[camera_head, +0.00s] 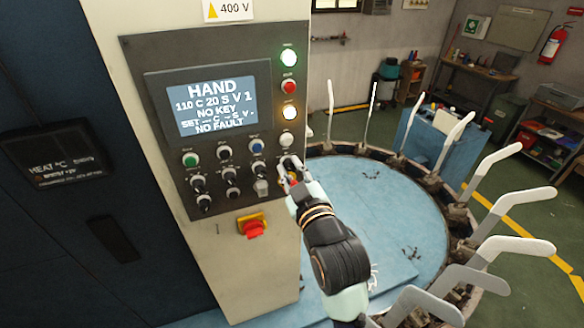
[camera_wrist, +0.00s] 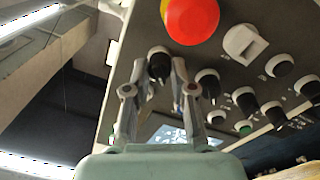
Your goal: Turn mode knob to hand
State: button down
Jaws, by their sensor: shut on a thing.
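The control panel (camera_head: 172,62) stands at the left in the head view, and its display (camera_head: 210,105) reads HAND, 110 C, 20 S, NO KEY and NO FAULT. My gripper (camera_head: 289,171) is at the panel's lower right, at the right end of the knob rows, and hides most of what it holds there. In the wrist view my gripper (camera_wrist: 158,70) has its two fingers on either side of a black knob (camera_wrist: 158,57) and is shut on it. The knob's label is not readable.
Several black knobs (camera_head: 231,176) and a green button (camera_head: 190,160) sit left of my gripper. A red emergency stop (camera_head: 253,228) on yellow is below. Lit lamps (camera_head: 289,57) line the panel's right edge. A round blue table (camera_head: 390,200) ringed with white sock forms (camera_head: 497,165) stands at the right.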

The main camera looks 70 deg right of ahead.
jog(key=shift+n, duration=0.4)
jog(key=c, duration=1)
grip_release()
jog(key=shift+o, duration=0.2)
jog(key=shift+a, duration=0.1)
jog(key=v, duration=1.1)
jog(key=shift+s+a, duration=0.3)
jog(key=shift+w, duration=0.1)
